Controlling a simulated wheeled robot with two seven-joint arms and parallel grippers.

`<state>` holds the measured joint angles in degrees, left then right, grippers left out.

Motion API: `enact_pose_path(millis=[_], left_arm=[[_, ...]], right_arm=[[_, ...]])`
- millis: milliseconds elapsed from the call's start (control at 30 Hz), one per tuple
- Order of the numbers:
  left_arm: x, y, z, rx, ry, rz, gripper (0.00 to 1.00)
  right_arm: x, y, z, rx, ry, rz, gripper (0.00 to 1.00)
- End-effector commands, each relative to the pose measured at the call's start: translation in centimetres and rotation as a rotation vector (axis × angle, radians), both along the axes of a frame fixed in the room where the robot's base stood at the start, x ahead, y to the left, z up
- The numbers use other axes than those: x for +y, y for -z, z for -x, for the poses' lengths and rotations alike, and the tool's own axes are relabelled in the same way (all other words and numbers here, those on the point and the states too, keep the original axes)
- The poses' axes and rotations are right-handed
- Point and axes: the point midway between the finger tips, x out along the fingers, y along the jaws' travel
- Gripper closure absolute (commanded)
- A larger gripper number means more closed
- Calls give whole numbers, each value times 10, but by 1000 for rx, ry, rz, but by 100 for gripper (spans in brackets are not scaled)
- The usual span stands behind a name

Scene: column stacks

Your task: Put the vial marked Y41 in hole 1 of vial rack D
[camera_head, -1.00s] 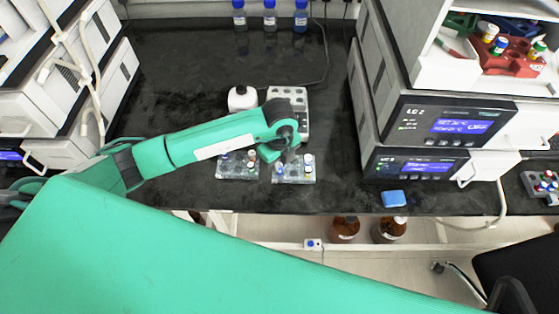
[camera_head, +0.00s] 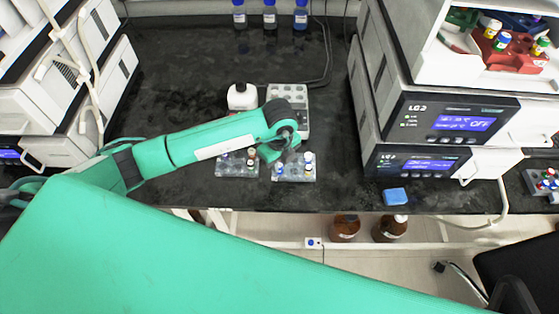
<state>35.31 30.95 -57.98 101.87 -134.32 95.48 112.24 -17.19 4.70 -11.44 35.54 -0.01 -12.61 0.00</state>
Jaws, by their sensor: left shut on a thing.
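My left gripper (camera_head: 284,150) reaches in from the left and points down over the right-hand clear rack (camera_head: 294,178). It is shut on a vial, which the gripper and wrist mostly hide; its mark cannot be read. The right-hand rack holds a few small vials, among them a white-capped one (camera_head: 308,157) and a blue-capped one (camera_head: 278,168). A second clear rack (camera_head: 236,172) stands just to its left, with a few vials partly behind my arm. No rack letter or vial mark is legible. My right gripper is not in view.
Instruments (camera_head: 440,130) border the bench on the right. A blue block (camera_head: 395,196) lies near the front edge. The dark bench behind is mostly clear.

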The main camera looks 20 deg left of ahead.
Motion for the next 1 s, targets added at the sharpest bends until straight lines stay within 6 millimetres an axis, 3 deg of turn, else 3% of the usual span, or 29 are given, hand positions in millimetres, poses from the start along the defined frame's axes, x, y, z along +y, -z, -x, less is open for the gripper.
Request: enact_pose_path(millis=[267,300,433,633,700,1000], left_arm=[[0,1,0,0,0,0,100],[0,1,0,0,0,0,80],[0,1,0,0,0,0,56],[0,1,0,0,0,0,56],[0,1,0,0,0,0,43],[0,1,0,0,0,0,42]], right_arm=[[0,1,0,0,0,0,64],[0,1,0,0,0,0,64],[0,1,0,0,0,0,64],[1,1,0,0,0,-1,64],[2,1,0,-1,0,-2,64],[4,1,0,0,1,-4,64]])
